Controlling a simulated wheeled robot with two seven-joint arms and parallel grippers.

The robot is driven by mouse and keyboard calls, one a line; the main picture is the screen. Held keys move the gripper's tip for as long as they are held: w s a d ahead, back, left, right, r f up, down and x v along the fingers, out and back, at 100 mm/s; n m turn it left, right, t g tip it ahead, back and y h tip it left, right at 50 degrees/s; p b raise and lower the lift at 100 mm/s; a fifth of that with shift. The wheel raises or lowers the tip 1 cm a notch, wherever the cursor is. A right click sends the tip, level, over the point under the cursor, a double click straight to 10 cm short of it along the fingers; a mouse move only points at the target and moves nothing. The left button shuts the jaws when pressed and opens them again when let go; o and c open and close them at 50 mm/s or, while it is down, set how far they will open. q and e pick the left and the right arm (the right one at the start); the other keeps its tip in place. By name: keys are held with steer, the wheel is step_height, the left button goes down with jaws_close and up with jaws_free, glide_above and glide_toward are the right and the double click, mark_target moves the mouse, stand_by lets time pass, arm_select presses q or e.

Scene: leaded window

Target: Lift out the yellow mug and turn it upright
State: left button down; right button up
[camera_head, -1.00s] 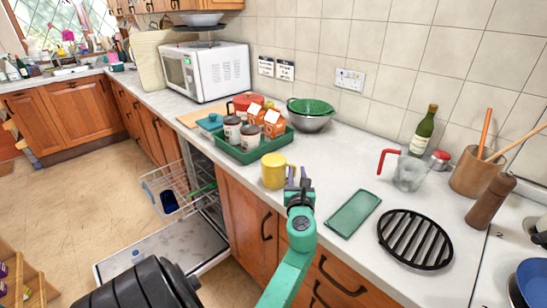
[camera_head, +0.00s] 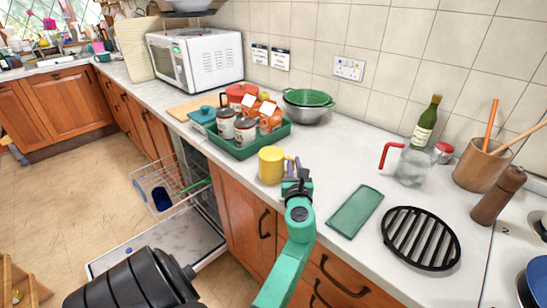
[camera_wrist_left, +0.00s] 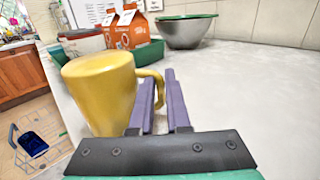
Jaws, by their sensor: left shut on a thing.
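The yellow mug (camera_head: 271,166) is at the front edge of the counter, just right of the green tray, in the head view. My left gripper (camera_head: 292,168) is shut on its handle, on the mug's right side. In the left wrist view the mug (camera_wrist_left: 102,95) stands left of the gripper's purple fingers (camera_wrist_left: 163,95), its handle reaching between them. The mug's axis looks close to vertical. I cannot tell whether its yellow top is the opening or the base, or whether it touches the counter. My right gripper is not in view.
The open dishwasher's wire rack (camera_head: 160,190) is below left. A green tray (camera_head: 247,153) holds jars and cartons behind the mug. A green mat (camera_head: 355,211), black trivet (camera_head: 421,238) and glass jug (camera_head: 412,167) are to the right. Counter between mug and jug is clear.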

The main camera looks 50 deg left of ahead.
arm_select(q)
steer(key=shift+s+f, duration=0.1)
steer(key=shift+f, duration=0.3)
stand_by(0.4)
stand_by(0.4)
